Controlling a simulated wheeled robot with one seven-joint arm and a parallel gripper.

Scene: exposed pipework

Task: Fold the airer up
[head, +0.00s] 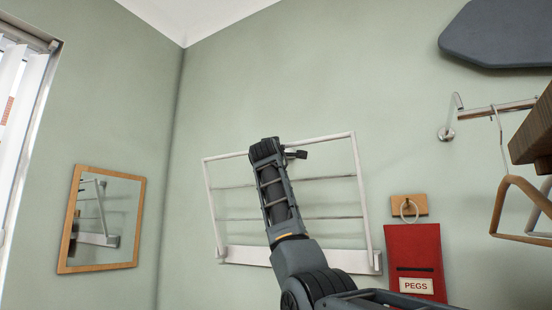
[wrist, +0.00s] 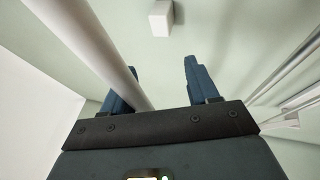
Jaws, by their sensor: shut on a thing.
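The airer (head: 361,190) is a white frame with thin cross rails on the green wall, above a pale wall bar (head: 345,260). Its frame stands steeply upright from that bar; its exact angle to the wall is hard to tell. My gripper (head: 266,147) is at the top rail, left of its middle, and hides part of it. In the wrist view, a thick white rail (wrist: 88,40) runs down between the fingers of my gripper (wrist: 160,68), close to the left finger. My gripper is shut on this rail. My arm hides the frame's middle.
A red peg bag (head: 413,255) and a ring on a wooden block (head: 409,207) are right of the airer. Further right are a hanger (head: 500,205) on a wall rail and a dark board (head: 500,35) above. A mirror (head: 80,265) hangs left.

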